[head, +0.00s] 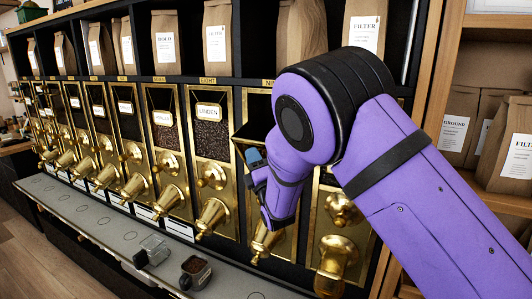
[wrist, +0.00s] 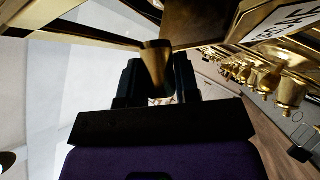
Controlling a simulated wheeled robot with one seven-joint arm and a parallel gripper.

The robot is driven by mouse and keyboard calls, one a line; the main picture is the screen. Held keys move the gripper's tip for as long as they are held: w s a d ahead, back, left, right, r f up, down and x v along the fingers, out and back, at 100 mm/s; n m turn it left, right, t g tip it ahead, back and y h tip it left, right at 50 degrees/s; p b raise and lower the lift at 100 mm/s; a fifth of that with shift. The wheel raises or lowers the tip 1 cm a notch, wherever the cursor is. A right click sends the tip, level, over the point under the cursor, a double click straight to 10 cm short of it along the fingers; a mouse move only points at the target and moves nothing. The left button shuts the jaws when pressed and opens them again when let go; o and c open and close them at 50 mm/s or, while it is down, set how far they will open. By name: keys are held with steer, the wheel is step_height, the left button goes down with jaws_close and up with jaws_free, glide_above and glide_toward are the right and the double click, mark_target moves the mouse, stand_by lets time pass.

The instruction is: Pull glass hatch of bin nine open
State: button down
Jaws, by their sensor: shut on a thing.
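Bin nine stands under a brass tag (head: 268,83) in the head view, mostly behind my purple arm. Its brass-framed hatch (head: 238,137) appears tilted outward, with a dark opening above it. Most of the hatch is hidden by my arm, so I cannot tell how far it leans. My gripper (head: 256,158) is at the front of this hatch. In the wrist view my gripper (wrist: 158,85) is shut on a brass knob (wrist: 156,62) that sits between its two dark fingers. A brass frame edge (wrist: 95,35) shows at the upper left there.
Brass-framed bins run left, with bin eight (head: 212,135) closest. Brass spouts (head: 213,215) stick out below them. Paper bags (head: 217,38) stand above. A wooden shelf with bags (head: 515,150) is right of my arm.

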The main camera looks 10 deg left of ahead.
steer(key=shift+s+a+f+n+y, duration=0.2)
steer(key=shift+s+f+n+y, duration=0.2)
steer(key=shift+f+n+y, duration=0.3)
steer(key=c, duration=0.8)
jaws_free()
steer(key=shift+r, duration=0.15)
steer(key=shift+c, duration=0.2)
steer(key=v, duration=1.1)
steer(key=shift+d+r, duration=0.1)
